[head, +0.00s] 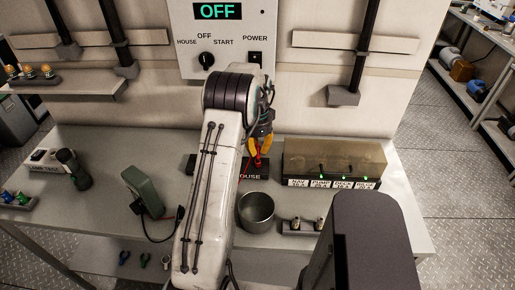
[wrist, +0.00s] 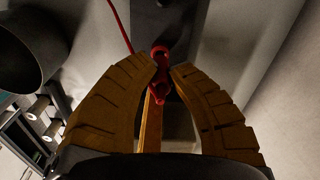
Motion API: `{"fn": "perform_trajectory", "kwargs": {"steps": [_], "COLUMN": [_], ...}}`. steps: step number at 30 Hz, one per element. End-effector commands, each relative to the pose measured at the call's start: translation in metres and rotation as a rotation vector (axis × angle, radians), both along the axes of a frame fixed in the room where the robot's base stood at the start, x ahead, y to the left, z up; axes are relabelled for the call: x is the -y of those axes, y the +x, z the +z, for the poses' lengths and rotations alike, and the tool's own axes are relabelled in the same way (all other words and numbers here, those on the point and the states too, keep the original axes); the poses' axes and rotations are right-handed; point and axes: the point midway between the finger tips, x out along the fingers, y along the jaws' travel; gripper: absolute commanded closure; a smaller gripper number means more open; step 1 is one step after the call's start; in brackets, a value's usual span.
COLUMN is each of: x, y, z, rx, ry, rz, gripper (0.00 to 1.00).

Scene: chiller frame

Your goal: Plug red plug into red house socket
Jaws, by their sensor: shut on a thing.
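My gripper (head: 261,146) has yellow-orange fingers and is above the back middle of the bench. In the wrist view its fingers (wrist: 168,72) are closed in on the red plug (wrist: 160,54), which has a red cord running up and left. The plug is small and red in the head view (head: 257,160), just below the fingers. A dark block marked HOUSE (head: 258,177) lies beneath it, partly hidden by my arm. A dark surface, likely that block, shows past the plug in the wrist view (wrist: 170,18). I cannot tell whether the plug touches the socket.
A metal cup (head: 257,213) stands in front of the HOUSE block. A clear-covered fuse box (head: 335,163) with green lights is to the right. A green device (head: 146,192) stands left of my arm. The wall panel (head: 217,40) reads OFF.

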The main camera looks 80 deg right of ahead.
Motion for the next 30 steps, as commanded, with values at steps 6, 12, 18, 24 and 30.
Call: {"fn": "perform_trajectory", "kwargs": {"steps": [6, 12, 18, 24, 30], "x": [0.0, 0.0, 0.0, 0.0, 0.0], "y": [0.0, 0.0, 0.0, 0.0, 0.0], "z": [-0.006, -0.01, -0.015, -0.019, -0.022], "rx": [0.0, 0.0, 0.0, 0.0, 0.0], "ry": [0.0, 0.0, 0.0, 0.001, 0.001], "rz": [0.0, 0.0, 0.0, 0.0, 0.0], "gripper": [1.0, 1.0, 1.0, 1.0, 1.0]}}
